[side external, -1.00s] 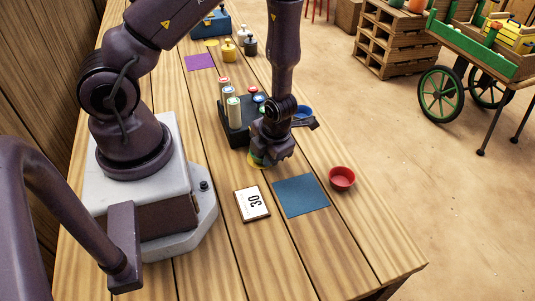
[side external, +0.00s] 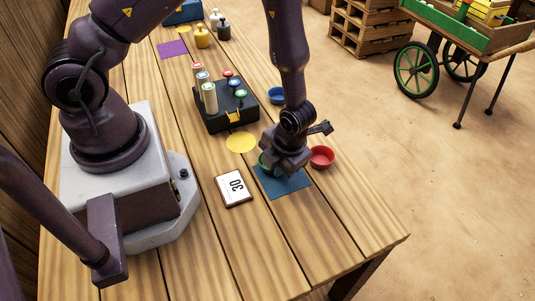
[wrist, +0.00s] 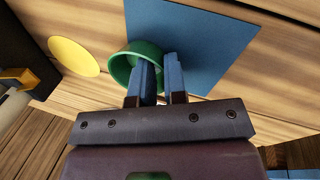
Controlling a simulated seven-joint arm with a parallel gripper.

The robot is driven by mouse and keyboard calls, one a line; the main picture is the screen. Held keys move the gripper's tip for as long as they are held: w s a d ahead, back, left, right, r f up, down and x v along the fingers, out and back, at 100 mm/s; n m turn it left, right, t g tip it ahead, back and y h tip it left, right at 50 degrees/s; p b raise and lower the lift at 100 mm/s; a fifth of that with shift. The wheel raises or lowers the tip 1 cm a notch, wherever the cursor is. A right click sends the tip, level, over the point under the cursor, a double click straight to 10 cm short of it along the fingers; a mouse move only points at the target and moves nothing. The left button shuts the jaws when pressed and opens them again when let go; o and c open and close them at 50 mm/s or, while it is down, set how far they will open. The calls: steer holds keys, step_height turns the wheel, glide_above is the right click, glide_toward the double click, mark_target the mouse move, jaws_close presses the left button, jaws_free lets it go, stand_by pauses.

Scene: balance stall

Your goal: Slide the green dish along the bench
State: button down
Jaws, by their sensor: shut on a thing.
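The green dish (side external: 263,160) is mostly hidden behind my gripper (side external: 275,172) in the side view. In the wrist view the green dish (wrist: 120,68) is seen from above, with one blue finger inside its rim and the other outside. My gripper (wrist: 161,68) is shut on the dish's wall. The dish overlaps the edge of the blue square mat (side external: 287,187), partly over the mat and partly over bare wood. The mat also shows in the wrist view (wrist: 215,40). A flat yellow disc (side external: 241,142) lies bare on the bench.
A red bowl (side external: 322,157) stands close to the right of my gripper. A black rack (side external: 222,118) with several capped cylinders and a blue bowl (side external: 277,95) are farther back. The front bench is clear.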

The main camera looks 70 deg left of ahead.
mark_target(286, 180)
steer(key=shift+w+d, duration=0.25)
steer(key=shift+d, duration=0.55)
steer(key=shift+w+d, duration=0.25)
steer(key=shift+d, duration=0.55)
steer(key=c, duration=1.1)
jaws_free()
steer(key=shift+r, duration=0.1)
steer(key=v, duration=1.2)
steer(key=shift+r, duration=0.35)
steer(key=shift+w+d, duration=0.1)
